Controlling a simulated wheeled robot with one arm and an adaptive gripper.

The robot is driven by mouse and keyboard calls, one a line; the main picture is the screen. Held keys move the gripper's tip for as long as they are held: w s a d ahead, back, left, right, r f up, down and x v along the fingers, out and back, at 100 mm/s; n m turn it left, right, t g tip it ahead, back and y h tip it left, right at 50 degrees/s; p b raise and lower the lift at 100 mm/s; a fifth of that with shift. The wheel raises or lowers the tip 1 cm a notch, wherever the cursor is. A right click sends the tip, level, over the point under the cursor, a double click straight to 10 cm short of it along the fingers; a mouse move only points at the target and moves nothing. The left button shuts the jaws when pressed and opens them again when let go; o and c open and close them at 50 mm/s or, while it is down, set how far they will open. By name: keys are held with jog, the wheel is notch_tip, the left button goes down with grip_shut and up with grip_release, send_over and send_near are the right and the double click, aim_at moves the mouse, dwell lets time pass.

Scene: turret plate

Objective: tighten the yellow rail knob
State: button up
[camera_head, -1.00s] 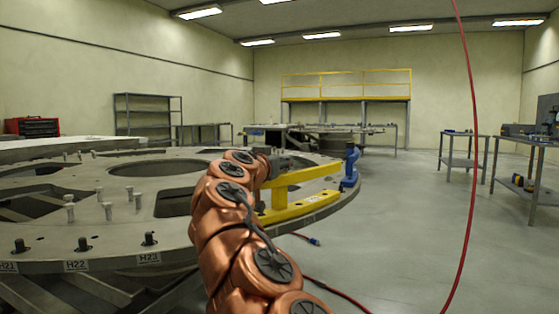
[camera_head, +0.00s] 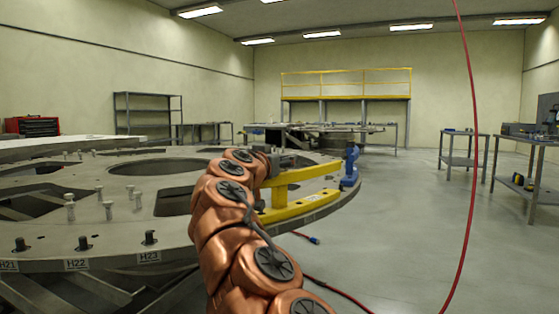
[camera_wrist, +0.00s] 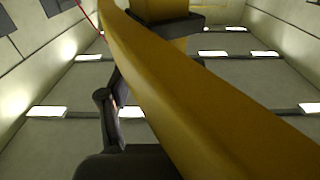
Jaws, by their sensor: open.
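The yellow rail (camera_head: 300,203) is fixed near the right edge of the large grey turret plate (camera_head: 115,253), with a raised yellow bar above its base. In the wrist view the yellow bar (camera_wrist: 200,90) crosses close in front of the camera and hides much. I cannot make out the rail knob for certain in either view. My gripper (camera_head: 283,160) is at the far end of my copper arm, at the left end of the raised bar. It is open. In the wrist view a dark finger stands left of the bar; whether it touches is unclear.
A blue clamp-like part (camera_head: 350,166) stands at the rail's right end. Several upright bolts stand on the plate's left side. A red cable (camera_head: 470,120) hangs at the right and a hose lies on the floor. The floor (camera_head: 420,230) right of the plate is open.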

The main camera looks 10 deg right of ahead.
jog(key=v, duration=1.2)
dwell(0.3)
jog(key=s+d+r+m+g+y+p, duration=0.1)
jog(key=s+d+r+g+p, duration=0.25)
jog(key=s+d+p, duration=0.6)
jog(key=s+d+r+m+g+y+p, duration=0.1)
jog(key=s+d+r+g+p, duration=0.25)
jog(key=s+d+p, duration=0.6)
jog(key=s+a+f+n+g+y+p, duration=0.3)
jog(key=s+p, duration=0.3)
jog(key=s, duration=0.2)
jog(key=s+a+f+n+g+y+p, duration=0.3)
jog(key=s+a+p, duration=0.1)
jog(key=s+p, duration=0.3)
jog(key=s+a+f+n+g+y+p, duration=0.2)
jog(key=s+a+n+g+p, duration=0.1)
jog(key=s+p, duration=0.4)
jog(key=s+a, duration=0.1)
jog(key=s, duration=0.2)
jog(key=shift+a+f+y, duration=0.35)
jog(key=shift+f+y, duration=0.05)
